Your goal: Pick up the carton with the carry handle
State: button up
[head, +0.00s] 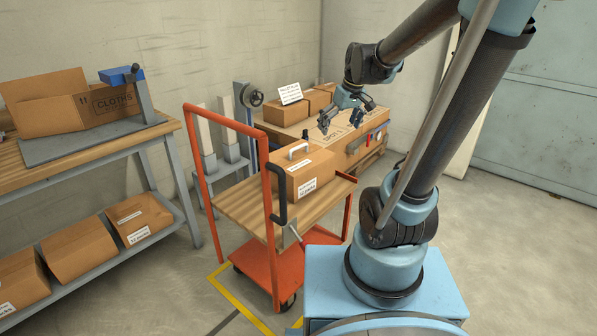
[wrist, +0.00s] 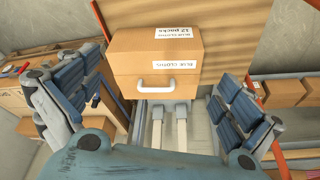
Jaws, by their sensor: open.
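The carton with the carry handle is a brown box (head: 310,178) on the wooden top of the orange trolley. Its pale handle (head: 298,151) stands up from the top. In the wrist view the carton (wrist: 140,60) is ahead, with "blue cloths" labels reading upside down, and the white handle (wrist: 156,87) faces me. My gripper (head: 348,118) is open and empty, above and behind the carton in the head view, apart from it. In the wrist view its spread fingers (wrist: 158,105) lie either side of the handle, touching nothing I can see.
The orange trolley (head: 262,160) has upright rails beside the carton. More cartons (head: 350,140) stand behind it by the wall. A workbench (head: 85,150) at left holds an open carton (head: 70,104), with several boxes on its lower shelf. Floor at right is clear.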

jog(key=w+a+f+n+y, duration=0.1)
jog(key=w+a+n, duration=0.1)
jog(key=w+a, duration=0.4)
jog(key=w+a+f+n, duration=0.1)
jog(key=w+a, duration=0.2)
jog(key=w, duration=0.5)
send_over(300, 147)
jog(key=s+d, duration=0.1)
notch_tip(300, 147, down, 11)
jog(key=shift+d+r, duration=0.1)
jog(key=shift+r, duration=0.1)
jog(key=shift+x, duration=2.85)
jog(key=shift+s+d+f, duration=0.1)
jog(key=shift+s, duration=0.1)
jog(key=c, duration=1.8)
jog(key=shift+o, duration=0.2)
